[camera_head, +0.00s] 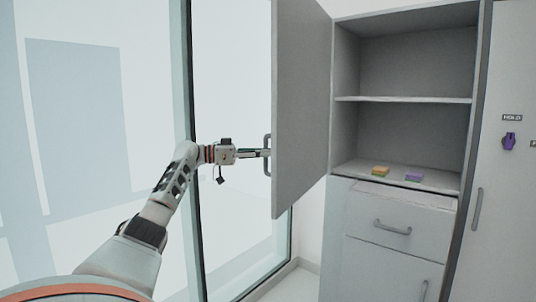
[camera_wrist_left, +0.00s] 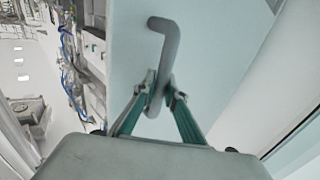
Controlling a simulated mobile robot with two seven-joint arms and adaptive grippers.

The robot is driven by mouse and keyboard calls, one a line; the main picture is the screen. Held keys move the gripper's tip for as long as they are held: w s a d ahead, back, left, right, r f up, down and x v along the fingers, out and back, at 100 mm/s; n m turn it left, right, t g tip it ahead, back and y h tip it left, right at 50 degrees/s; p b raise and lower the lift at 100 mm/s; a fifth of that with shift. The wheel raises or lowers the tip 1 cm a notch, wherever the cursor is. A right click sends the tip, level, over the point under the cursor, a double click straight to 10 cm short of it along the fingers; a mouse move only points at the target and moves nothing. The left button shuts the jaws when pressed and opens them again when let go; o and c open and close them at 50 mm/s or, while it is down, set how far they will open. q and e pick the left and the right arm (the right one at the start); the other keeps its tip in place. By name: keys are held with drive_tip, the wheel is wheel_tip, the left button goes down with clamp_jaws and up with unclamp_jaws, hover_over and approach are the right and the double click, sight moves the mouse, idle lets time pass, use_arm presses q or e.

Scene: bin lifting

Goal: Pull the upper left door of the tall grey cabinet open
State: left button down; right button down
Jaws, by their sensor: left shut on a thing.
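The upper left door (camera_head: 301,110) of the tall grey cabinet (camera_head: 403,182) stands swung wide open, out toward me and to the left. Its grey bar handle (camera_head: 266,142) is on the door's outer left side. My left gripper (camera_head: 264,153) is at the handle. In the left wrist view the two fingers of my left gripper (camera_wrist_left: 157,92) are shut on the bent handle (camera_wrist_left: 165,45), against the pale door face (camera_wrist_left: 215,50). My right gripper does not show in either view.
Below are a drawer (camera_head: 400,222) and a lower door (camera_head: 380,270). A glass wall with a frame post (camera_head: 188,60) stands close on the left.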

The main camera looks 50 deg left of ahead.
use_arm(q)
drive_tip(key=c, duration=2.1)
unclamp_jaws()
drive_tip(key=shift+s+f, duration=0.1)
drive_tip(key=shift+f, duration=0.1)
drive_tip(key=shift+r, duration=0.15)
drive_tip(key=v, duration=1.2)
